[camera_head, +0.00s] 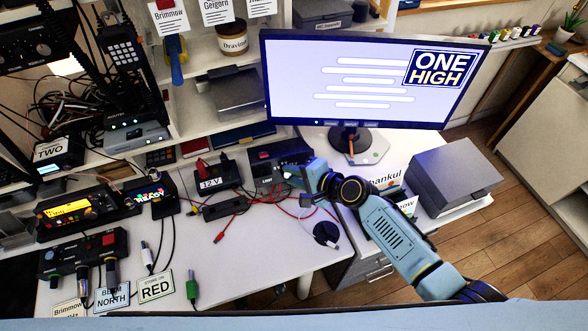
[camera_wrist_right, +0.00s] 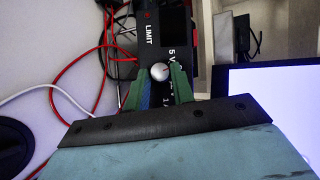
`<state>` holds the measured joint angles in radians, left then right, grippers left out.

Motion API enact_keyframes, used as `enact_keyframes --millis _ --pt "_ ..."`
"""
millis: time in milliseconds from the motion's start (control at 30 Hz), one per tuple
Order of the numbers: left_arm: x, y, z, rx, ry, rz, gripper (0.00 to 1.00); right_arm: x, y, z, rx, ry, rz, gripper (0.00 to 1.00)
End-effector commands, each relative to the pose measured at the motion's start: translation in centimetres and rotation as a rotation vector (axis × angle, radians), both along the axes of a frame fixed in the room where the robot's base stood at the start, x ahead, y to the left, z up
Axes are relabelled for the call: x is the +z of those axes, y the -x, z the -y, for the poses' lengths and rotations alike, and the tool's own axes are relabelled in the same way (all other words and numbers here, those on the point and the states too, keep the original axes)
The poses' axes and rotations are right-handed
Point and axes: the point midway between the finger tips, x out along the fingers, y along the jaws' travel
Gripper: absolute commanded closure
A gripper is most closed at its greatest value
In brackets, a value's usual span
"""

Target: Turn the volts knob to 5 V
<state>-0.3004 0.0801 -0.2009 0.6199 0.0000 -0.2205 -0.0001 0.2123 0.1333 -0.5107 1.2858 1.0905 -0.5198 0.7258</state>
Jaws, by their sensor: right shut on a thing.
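The dark power supply box (camera_head: 265,168) stands on the white desk at the foot of the shelf. In the right wrist view its panel (camera_wrist_right: 150,48) carries the words "LIMIT" and "5 V", with part of another marking lower down. A round silver knob (camera_wrist_right: 160,72) sits beside the "5 V" print; I take it for the volts knob. My right gripper (camera_head: 296,178) reaches the box's front from the right. In the wrist view its green fingers (camera_wrist_right: 158,84) are shut on the knob, one on each side. I cannot read a pointer on the knob. My left gripper is out of view.
Red and black leads (camera_head: 236,207) cross the desk left of my gripper. A 12 V box (camera_head: 215,183) stands to the left. The monitor (camera_head: 370,80) stands close behind my arm, and a grey box (camera_head: 455,180) lies to the right.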

Motion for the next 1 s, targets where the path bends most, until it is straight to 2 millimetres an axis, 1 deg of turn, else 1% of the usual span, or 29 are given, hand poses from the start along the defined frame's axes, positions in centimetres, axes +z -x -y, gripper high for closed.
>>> enact_keyframes --millis 33,100,400,700,1000 --pt "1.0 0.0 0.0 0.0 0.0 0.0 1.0 0.6 -0.2 0.1 0.022 0.04 0.011 0.98" --pt "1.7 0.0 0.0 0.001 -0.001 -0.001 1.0 0.6 -0.2 0.0 0.055 0.095 0.024 0.98" --pt "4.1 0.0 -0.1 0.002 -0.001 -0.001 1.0 0.8 -0.3 -0.1 0.177 0.299 0.076 0.98" --pt "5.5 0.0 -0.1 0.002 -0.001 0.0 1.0 0.8 -0.3 -0.2 0.252 0.425 0.107 0.98" --pt "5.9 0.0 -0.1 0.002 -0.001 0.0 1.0 0.6 -0.3 -0.3 0.277 0.465 0.117 0.98"
